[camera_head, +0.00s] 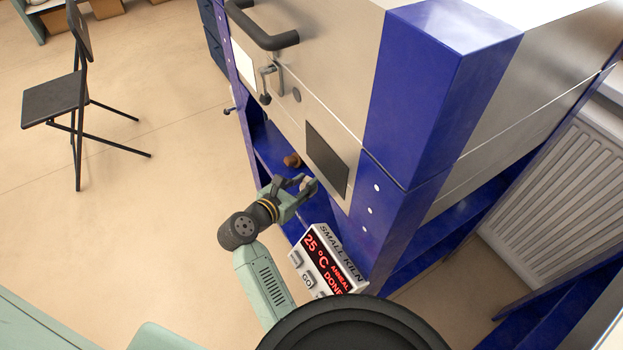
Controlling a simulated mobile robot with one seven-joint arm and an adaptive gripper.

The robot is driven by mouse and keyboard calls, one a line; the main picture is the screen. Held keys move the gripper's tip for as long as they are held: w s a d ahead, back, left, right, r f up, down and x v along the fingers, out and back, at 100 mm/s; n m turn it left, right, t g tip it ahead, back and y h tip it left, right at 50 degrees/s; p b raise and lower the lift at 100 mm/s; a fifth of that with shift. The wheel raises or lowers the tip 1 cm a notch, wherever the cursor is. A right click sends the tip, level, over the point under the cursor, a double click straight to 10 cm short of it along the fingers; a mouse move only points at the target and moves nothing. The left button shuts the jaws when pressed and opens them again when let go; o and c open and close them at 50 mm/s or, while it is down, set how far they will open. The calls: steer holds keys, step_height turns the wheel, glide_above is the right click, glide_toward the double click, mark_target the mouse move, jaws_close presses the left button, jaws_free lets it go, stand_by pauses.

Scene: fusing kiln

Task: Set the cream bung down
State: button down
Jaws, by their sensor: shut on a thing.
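My gripper (301,188) is beside the front of the kiln, just above its blue shelf as seen from here. It is shut on the cream bung (308,183), a small pale piece showing between the fingertips. Most of the bung is hidden by the fingers. I cannot tell whether the bung touches the shelf or the kiln front.
A small brown knob-like piece (292,160) is close beyond my gripper, by the blue shelf (268,143). The kiln's control box (328,262) is close below the gripper. The kiln body (335,60) rises at right. A black chair (62,98) stands left on open floor.

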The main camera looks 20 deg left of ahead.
steer(key=w, duration=0.1)
steer(key=w+d, duration=0.1)
steer(key=w, duration=0.1)
steer(key=shift+f+p, duration=0.55)
steer(key=shift+f, duration=1.2)
steer(key=shift+f, duration=0.2)
steer(key=c, duration=1.3)
jaws_free()
steer(key=shift+c, duration=0.2)
steer(key=shift+r, duration=0.1)
